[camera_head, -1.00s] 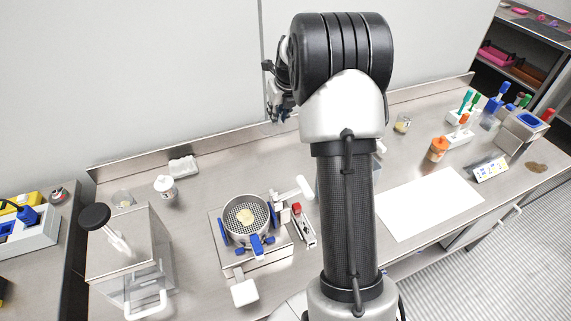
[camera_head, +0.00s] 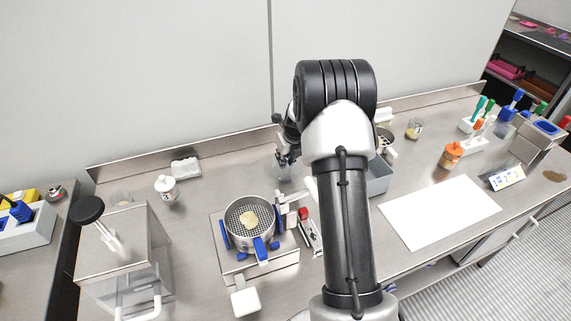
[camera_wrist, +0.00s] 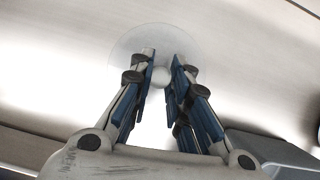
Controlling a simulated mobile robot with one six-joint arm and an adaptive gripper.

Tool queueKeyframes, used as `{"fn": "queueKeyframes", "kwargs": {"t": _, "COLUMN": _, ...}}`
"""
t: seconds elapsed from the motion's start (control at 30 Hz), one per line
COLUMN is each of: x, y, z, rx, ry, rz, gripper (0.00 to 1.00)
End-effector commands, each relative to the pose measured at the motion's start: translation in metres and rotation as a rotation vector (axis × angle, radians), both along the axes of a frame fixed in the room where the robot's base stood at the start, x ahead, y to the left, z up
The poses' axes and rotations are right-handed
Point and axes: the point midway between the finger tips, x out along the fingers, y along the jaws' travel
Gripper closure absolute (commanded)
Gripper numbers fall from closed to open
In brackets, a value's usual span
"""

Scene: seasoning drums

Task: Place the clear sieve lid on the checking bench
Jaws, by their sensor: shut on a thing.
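The clear sieve lid (camera_wrist: 125,45) is a faint transparent disc with a small white knob (camera_wrist: 160,76) in the wrist view. My gripper (camera_wrist: 160,72) is shut on this knob, with blue-padded fingers on both sides. In the head view my gripper (camera_head: 285,160) is over the back of the steel bench (camera_head: 205,210), and the lid (camera_head: 287,173) shows faintly below it. Whether the lid touches the bench is hard to tell. The round metal sieve (camera_head: 237,213) stands uncovered on its stand at front left of the gripper, with pale material inside.
A grey bin (camera_head: 379,180) stands right of the gripper, partly behind my arm. A white-capped bottle (camera_head: 166,188) and white block (camera_head: 185,167) stand left. A white sheet (camera_head: 440,210) and orange-topped jar (camera_head: 451,155) are right. The back wall is close behind.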

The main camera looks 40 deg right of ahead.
Motion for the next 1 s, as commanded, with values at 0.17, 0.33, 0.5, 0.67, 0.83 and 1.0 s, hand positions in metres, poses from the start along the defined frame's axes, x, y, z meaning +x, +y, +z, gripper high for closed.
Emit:
{"fn": "queueKeyframes", "kwargs": {"t": 0.17, "x": 0.0003, "y": -0.0001, "z": -0.0128, "rx": 0.0, "ry": -0.001, "rz": -0.001, "gripper": 1.0}}
{"fn": "queueKeyframes", "kwargs": {"t": 0.33, "x": 0.0002, "y": 0.0, "z": -0.0119, "rx": 0.0, "ry": -0.001, "rz": -0.001, "gripper": 1.0}}
{"fn": "queueKeyframes", "kwargs": {"t": 0.5, "x": 0.0002, "y": -0.0001, "z": -0.0153, "rx": 0.0, "ry": -0.001, "rz": -0.001, "gripper": 0.81}}
{"fn": "queueKeyframes", "kwargs": {"t": 0.67, "x": 0.0002, "y": 0.0001, "z": -0.0153, "rx": 0.0, "ry": -0.001, "rz": -0.001, "gripper": 0.71}}
{"fn": "queueKeyframes", "kwargs": {"t": 0.83, "x": 0.0001, "y": 0.0, "z": -0.0153, "rx": 0.0, "ry": 0.0, "rz": -0.001, "gripper": 0.63}}
{"fn": "queueKeyframes", "kwargs": {"t": 1.0, "x": 0.0, "y": 0.0, "z": -0.0152, "rx": 0.0, "ry": 0.0, "rz": -0.001, "gripper": 0.63}}
